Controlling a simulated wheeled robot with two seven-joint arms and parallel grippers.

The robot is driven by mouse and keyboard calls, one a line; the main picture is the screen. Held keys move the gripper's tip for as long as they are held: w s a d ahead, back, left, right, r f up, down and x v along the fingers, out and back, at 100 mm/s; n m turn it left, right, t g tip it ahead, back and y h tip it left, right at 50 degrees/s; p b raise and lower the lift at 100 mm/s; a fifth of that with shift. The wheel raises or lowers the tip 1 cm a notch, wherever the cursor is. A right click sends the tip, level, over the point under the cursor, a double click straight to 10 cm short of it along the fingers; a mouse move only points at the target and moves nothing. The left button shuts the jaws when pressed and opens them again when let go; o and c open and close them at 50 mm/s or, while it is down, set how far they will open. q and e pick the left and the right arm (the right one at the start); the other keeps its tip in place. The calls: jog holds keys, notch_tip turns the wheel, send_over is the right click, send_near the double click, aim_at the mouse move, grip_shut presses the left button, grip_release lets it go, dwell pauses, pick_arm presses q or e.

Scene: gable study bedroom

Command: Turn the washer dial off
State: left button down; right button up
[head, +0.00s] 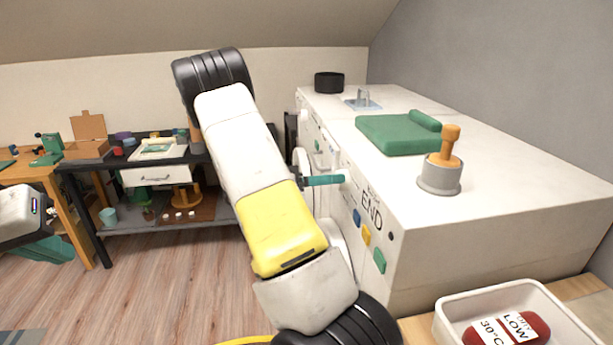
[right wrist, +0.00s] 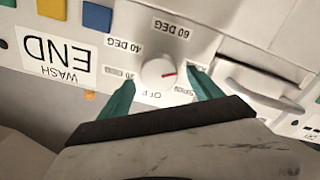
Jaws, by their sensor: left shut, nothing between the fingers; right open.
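The right finger partly hides another label. My right gripper (right wrist: 160,78) is open, with its teal fingers on either side of the dial; contact cannot be told. In the head view it (head: 325,180) is at the white washer (head: 510,195) front, and the dial is hidden. My left gripper (head: 45,248) is shut and empty at the left edge.
On the washer top are a green folded cloth (head: 395,135) and a grey pot with an orange handle (head: 440,178). A white tray (head: 450,318) with a red item is at lower right. A black shelf table (head: 90,222) stands at left; wooden floor (head: 165,280) is clear.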

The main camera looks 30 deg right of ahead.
jog(key=shift+x, duration=0.8)
jog(key=c, duration=1.4)
jog(key=shift+o, duration=0.2)
jog(key=shift+n, duration=0.3)
